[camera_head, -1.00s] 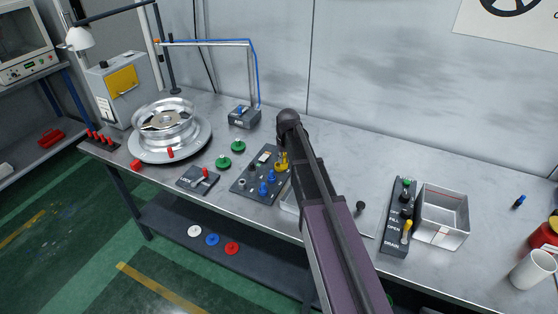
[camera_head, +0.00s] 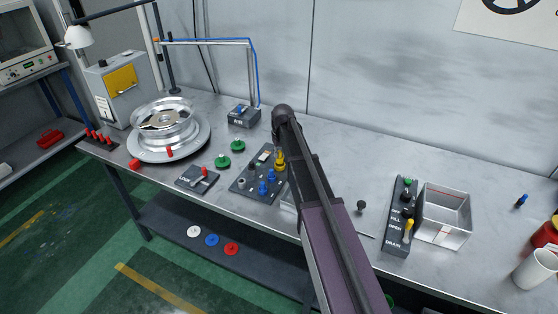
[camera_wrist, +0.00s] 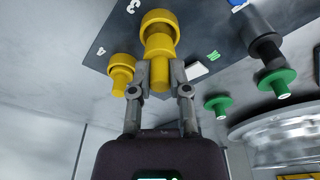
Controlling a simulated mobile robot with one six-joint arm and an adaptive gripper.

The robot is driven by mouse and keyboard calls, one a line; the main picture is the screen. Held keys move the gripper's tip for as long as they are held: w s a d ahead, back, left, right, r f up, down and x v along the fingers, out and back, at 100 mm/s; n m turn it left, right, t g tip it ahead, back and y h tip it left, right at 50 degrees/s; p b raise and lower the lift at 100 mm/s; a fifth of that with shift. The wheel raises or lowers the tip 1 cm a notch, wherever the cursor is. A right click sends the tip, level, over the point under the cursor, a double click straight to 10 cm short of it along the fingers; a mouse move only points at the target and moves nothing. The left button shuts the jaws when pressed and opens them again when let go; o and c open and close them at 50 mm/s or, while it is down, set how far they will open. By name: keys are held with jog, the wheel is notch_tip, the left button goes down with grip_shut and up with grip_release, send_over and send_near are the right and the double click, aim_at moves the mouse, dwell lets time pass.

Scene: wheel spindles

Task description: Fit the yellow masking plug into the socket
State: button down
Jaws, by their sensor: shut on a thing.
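My gripper (camera_wrist: 160,88) is shut on a yellow stepped plug (camera_wrist: 159,42), with its narrow stem between the fingertips in the wrist view. A second, smaller yellow piece (camera_wrist: 122,72) shows just left of the fingers, by a white letter A on the dark board (camera_wrist: 105,55). In the head view, yellow (camera_head: 279,160) shows at the right end of the board (camera_head: 243,190), beside my arm. My arm hides the fingertips there. I cannot tell whether the held plug touches a socket or which socket lies under it.
Blue plugs (camera_head: 264,187) stand on the board. Green plugs (camera_head: 223,161) stand left of it. A lever box (camera_head: 198,178) and a silver wheel (camera_head: 165,124) on a turntable lie further left. A switch panel (camera_head: 400,225) and grey bin (camera_head: 443,214) stand at right.

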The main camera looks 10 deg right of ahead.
jog(key=shift+f+b, duration=0.95)
jog(key=shift+f, duration=0.3)
jog(key=shift+f, duration=0.15)
jog(key=c, duration=0.6)
grip_release()
jog(key=shift+r, duration=0.2)
jog(key=r+p, duration=0.4)
jog(key=s+r+p, duration=0.1)
jog(key=r+p, duration=0.3)
jog(key=s+r+p, duration=0.1)
jog(key=r+p, duration=0.2)
jog(key=p, duration=0.1)
jog(key=shift+d+r, duration=0.15)
jog(key=shift+r, duration=0.25)
jog(key=shift+m+g, duration=0.9)
jog(key=s, duration=2.7)
jog(key=shift+s+a+f, duration=0.1)
jog(key=shift+s+a, duration=0.1)
jog(key=shift+a, duration=0.15)
